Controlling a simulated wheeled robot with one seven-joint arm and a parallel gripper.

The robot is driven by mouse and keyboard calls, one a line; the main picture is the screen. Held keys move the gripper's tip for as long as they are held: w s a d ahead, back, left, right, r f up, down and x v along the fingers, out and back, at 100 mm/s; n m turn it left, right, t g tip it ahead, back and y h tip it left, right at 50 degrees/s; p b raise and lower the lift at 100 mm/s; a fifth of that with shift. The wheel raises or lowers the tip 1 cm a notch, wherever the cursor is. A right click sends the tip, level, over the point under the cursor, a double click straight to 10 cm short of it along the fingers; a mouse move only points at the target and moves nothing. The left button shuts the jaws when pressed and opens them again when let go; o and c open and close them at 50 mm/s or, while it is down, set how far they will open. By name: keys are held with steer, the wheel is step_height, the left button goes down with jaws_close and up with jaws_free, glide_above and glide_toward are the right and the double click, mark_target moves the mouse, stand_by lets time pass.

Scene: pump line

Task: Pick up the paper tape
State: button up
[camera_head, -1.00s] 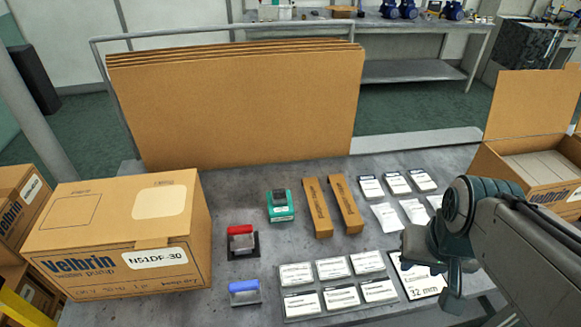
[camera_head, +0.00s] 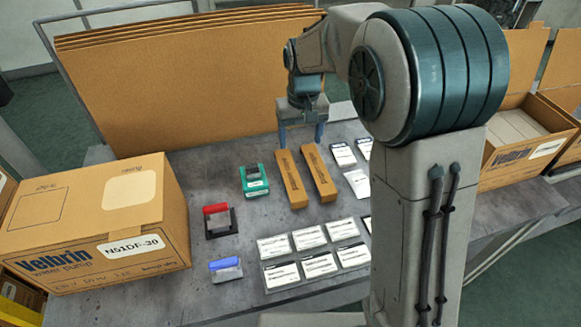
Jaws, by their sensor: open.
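My gripper (camera_head: 300,133) is open and points down, with its two fingers apart and nothing between them. It is at the far ends of two long brown packets, with the left packet (camera_head: 291,180) and the right packet (camera_head: 319,173) lying side by side on the grey table. Dark print runs along them, too small to read. I see no label reading paper tape, so I cannot tell for sure which thing it is. A green device (camera_head: 254,180), a red-topped tool (camera_head: 219,220) and a blue-topped tool (camera_head: 225,269) stand to their left.
Tall cardboard sheets (camera_head: 190,85) stand behind my gripper. A Velbrin carton (camera_head: 95,225) is at the left, an open box (camera_head: 520,145) at the right. White label cards (camera_head: 310,240) lie in front. My arm hides the table's right part.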

steer(key=w+a+f, duration=0.2)
glide_above(291, 177)
steer(key=f, duration=0.8)
steer(key=shift+w+a+f+p, duration=0.15)
steer(key=shift+w+f+p, duration=0.1)
steer(key=shift+w+p, duration=0.1)
steer(key=shift+s+d+f+p, duration=0.1)
steer(key=shift+s+f+p, duration=0.15)
steer(key=shift+f, duration=1.1)
steer(key=shift+s+d+f+p, duration=0.1)
steer(key=shift+f+p, duration=0.1)
steer(key=shift+f, duration=1.1)
steer(key=c, duration=1.1)
